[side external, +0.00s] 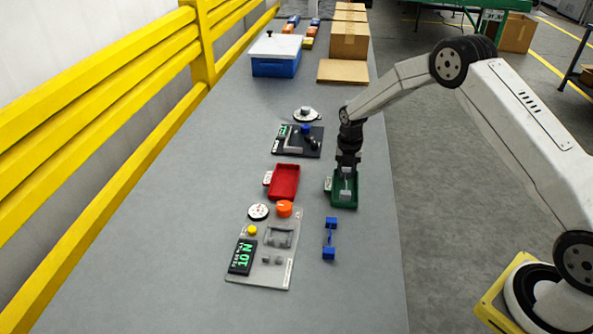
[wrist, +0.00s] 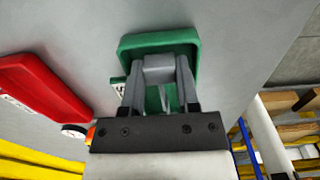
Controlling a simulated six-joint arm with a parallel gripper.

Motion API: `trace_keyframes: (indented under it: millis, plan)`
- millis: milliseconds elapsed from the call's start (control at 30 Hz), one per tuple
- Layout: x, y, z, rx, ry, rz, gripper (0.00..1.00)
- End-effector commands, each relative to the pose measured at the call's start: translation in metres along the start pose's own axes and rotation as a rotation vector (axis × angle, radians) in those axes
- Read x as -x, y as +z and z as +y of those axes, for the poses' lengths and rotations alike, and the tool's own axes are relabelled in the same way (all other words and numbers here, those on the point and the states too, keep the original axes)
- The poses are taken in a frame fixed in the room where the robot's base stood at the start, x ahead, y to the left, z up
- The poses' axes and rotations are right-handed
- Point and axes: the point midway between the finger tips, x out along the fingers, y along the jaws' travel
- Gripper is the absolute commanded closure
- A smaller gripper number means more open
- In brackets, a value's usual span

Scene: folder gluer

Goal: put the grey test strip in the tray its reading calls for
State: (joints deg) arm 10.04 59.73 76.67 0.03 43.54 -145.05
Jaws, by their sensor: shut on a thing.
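My gripper (side external: 347,176) is over the green tray (side external: 344,205), pointing down. In the wrist view, my gripper (wrist: 160,72) is shut on the grey test strip (wrist: 158,68), which sits between the fingers above or inside the green tray (wrist: 130,48). I cannot tell whether the strip touches the tray floor. The red tray (side external: 284,182) is empty, left of the green one; it also shows in the wrist view (wrist: 45,88). The grey tester (side external: 268,262) has a dark display (side external: 242,257) with green digits reading 10 N.
A blue dumbbell-shaped piece (side external: 329,238) lies right of the tester. A black fixture board (side external: 298,141) stands behind the red tray. A blue box with a white lid (side external: 275,57) and cardboard boxes (side external: 349,40) are farther back. A yellow rail (side external: 130,75) runs along the left.

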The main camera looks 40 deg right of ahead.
Motion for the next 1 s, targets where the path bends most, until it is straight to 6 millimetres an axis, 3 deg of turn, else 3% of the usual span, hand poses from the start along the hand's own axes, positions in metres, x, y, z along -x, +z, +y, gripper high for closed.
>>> trace_keyframes:
  millis: [400,433,533,1000]
  plan:
    - [-0.0058,-0.0015,-0.0009,0.001,-0.003,0.002,1.0]
    - [-0.0059,-0.0015,-0.001,0.001,-0.003,0.003,0.51]
    - [-0.0055,-0.0013,-0.0009,0.001,-0.003,0.002,0.2]
    - [0.0036,0.0002,-0.0005,0.001,-0.001,0.0,0.2]
